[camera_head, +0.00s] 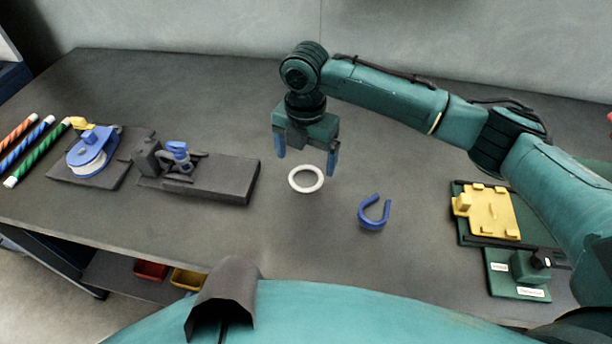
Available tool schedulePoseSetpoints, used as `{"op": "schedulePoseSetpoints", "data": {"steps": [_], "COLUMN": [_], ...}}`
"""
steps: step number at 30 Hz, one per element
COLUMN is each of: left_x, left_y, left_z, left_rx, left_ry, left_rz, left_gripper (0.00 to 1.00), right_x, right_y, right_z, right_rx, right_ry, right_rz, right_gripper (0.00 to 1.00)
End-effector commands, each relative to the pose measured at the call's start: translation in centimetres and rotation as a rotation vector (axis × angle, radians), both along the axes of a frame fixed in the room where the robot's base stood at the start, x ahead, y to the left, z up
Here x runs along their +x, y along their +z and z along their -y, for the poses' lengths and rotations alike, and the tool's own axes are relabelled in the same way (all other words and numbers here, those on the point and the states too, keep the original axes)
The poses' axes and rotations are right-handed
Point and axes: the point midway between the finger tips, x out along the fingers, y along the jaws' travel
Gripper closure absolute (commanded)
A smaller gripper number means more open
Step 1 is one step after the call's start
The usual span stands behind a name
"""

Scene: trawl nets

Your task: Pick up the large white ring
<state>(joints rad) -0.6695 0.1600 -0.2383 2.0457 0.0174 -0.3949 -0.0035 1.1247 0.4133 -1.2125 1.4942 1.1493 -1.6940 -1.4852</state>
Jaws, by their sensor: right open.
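The large white ring (306,190) lies flat on the dark grey table (270,235), near the middle of the head view. My right gripper (306,166) points down, with its two blue-tipped fingers spread apart. It is above and slightly behind the ring, with nothing between the fingers. The fingers appear apart from the ring, though the exact height above it is hard to tell. My left gripper is not in view.
A blue open hook-shaped piece (374,213) lies right of the ring. Left are a grey block fixture (215,180) and a blue reel (92,155). Striped rods (30,150) lie far left. A yellow plate (490,212) sits on a green fixture at right.

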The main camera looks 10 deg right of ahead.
Motion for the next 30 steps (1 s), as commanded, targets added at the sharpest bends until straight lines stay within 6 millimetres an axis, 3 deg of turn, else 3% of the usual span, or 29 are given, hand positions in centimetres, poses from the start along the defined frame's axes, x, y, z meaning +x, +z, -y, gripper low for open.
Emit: {"op": "schedulePoseSetpoints", "data": {"steps": [7, 16, 30], "left_x": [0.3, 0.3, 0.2], "left_y": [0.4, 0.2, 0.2], "left_z": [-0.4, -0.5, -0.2], "left_rx": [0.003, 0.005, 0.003], "left_ry": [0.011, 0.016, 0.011], "left_rz": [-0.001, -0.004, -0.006], "left_gripper": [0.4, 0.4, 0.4], "right_x": [-0.5, -0.5, -0.5], "right_y": [-3.5, -4.1, -4.1], "right_z": [0.1, 0.0, 0.0], "right_rx": [-0.001, -0.001, -0.001], "right_ry": [-0.001, 0.0, 0.0], "right_rz": [-0.002, 0.0, 0.001], "right_gripper": [0.11, 0.11, 0.49]}}
